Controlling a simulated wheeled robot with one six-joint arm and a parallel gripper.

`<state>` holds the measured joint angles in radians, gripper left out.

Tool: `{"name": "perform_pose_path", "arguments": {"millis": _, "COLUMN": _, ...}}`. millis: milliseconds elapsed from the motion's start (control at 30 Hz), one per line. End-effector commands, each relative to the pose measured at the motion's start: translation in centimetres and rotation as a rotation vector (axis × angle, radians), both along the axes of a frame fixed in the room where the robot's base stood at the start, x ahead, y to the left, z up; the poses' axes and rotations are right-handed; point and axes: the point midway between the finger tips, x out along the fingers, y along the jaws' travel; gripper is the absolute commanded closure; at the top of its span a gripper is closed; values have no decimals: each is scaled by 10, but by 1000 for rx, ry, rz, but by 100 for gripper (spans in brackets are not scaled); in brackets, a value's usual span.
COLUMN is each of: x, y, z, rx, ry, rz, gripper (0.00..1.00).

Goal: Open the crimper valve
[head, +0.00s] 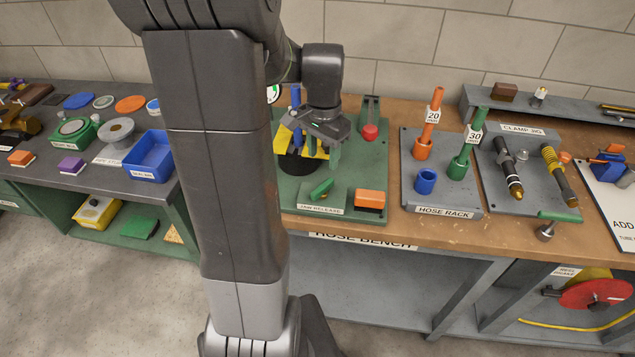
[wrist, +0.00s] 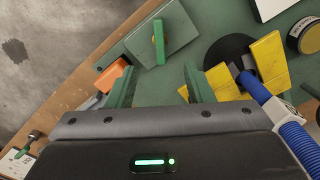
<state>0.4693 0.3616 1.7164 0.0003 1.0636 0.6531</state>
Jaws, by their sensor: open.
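The green valve lever (head: 321,188) sits on a green block labelled "JAW RELEASE" at the front of the crimper's green base plate (head: 372,170). In the wrist view the lever (wrist: 158,42) stands ahead of my fingertips, across the top of its block. The crimper (head: 292,160) shows as yellow jaws over a black disc, partly hidden by my arm and gripper. A blue hose runs to the jaws. My gripper (head: 316,148) is above the plate, behind the lever in the head view. Its green fingers (wrist: 155,78) are apart, with nothing between them.
An orange block (head: 370,199) lies right of the lever; a red knob (head: 370,132) stands behind. The hose rack (head: 445,209) with orange and green hoses stands to the right. A blue bin (head: 150,157) is on the left bench. My arm hides the gap between benches.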

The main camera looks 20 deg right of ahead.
Motion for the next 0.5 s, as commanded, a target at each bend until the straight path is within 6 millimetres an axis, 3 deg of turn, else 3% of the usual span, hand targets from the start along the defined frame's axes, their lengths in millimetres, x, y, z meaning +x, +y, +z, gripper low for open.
{"name": "perform_pose_path", "arguments": {"millis": 300, "x": -1, "y": 1, "z": -67, "rx": 3, "ry": 6, "rz": 3, "gripper": 53}}
{"name": "perform_pose_path", "arguments": {"millis": 500, "x": 0, "y": 1, "z": -96, "rx": 1, "ry": 3, "rz": 3, "gripper": 53}}
